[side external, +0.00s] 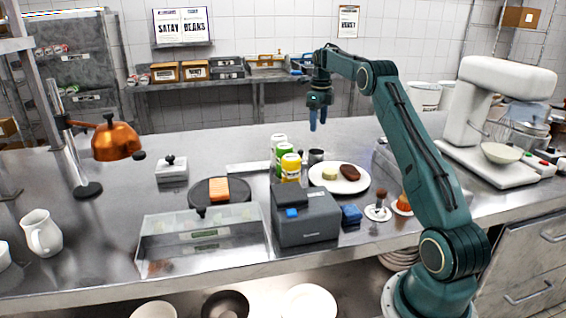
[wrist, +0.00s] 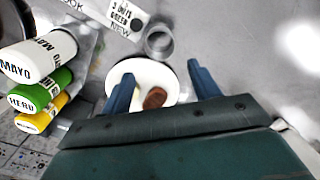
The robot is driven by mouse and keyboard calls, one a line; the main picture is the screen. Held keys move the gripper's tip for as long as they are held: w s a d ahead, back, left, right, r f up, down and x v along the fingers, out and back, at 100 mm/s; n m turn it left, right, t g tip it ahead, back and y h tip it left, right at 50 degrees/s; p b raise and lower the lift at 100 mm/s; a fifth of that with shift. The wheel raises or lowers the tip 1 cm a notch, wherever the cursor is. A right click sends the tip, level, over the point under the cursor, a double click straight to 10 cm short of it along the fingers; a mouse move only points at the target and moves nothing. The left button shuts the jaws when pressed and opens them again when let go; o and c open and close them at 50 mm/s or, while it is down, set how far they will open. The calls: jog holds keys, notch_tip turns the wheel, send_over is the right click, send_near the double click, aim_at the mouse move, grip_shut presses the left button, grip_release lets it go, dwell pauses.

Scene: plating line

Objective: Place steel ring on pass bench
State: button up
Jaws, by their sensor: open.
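The steel ring (side external: 316,155) is a small grey cylinder behind the white plate (side external: 361,186) on the steel bench (side external: 100,215). The wrist view shows the ring (wrist: 158,42) with its open top, just beyond the plate (wrist: 119,69). The plate holds a pale round piece (side external: 330,172) and a brown patty (side external: 350,172). My gripper (side external: 317,124) is open and empty, raised above the bench behind the ring. In the wrist view its blue fingers (wrist: 160,70) are spread, with the plate showing between them. I cannot tell which part is the pass bench.
Mayo, green and yellow bottles (side external: 284,160) stand left of the ring. A grey printer (side external: 305,216) is in front of them. A black round board (side external: 228,201) holds an orange block. A mixer (side external: 495,110) stands at right. The bench at left has free room.

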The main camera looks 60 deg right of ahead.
dwell(0.5)
jog(key=s+a+r+n+t, duration=0.1)
jog(key=s+a+r+n, duration=0.1)
jog(key=a+r+n, duration=0.55)
jog(key=s+a+r+n+t+h, duration=0.1)
jog(key=a+r+n, duration=0.25)
jog(key=a, duration=0.65)
jog(key=s+a+r+n, duration=0.2)
jog(key=a+r+n, duration=0.3)
jog(key=a, duration=0.4)
jog(key=s+a+f+n+t, duration=0.1)
jog(key=s+a+n+t, duration=0.1)
jog(key=s+a+n, duration=0.85)
jog(key=s+a+f+n, duration=0.3)
jog(key=s+n, duration=0.1)
jog(key=s, duration=0.1)
jog(key=s+a+f+n+t+y, duration=0.1)
jog(key=s+a+f+n, duration=0.2)
jog(key=s+f+n, duration=0.1)
jog(key=shift+s+n, duration=0.75)
jog(key=shift+s, duration=0.4)
jog(key=shift+a, duration=0.1)
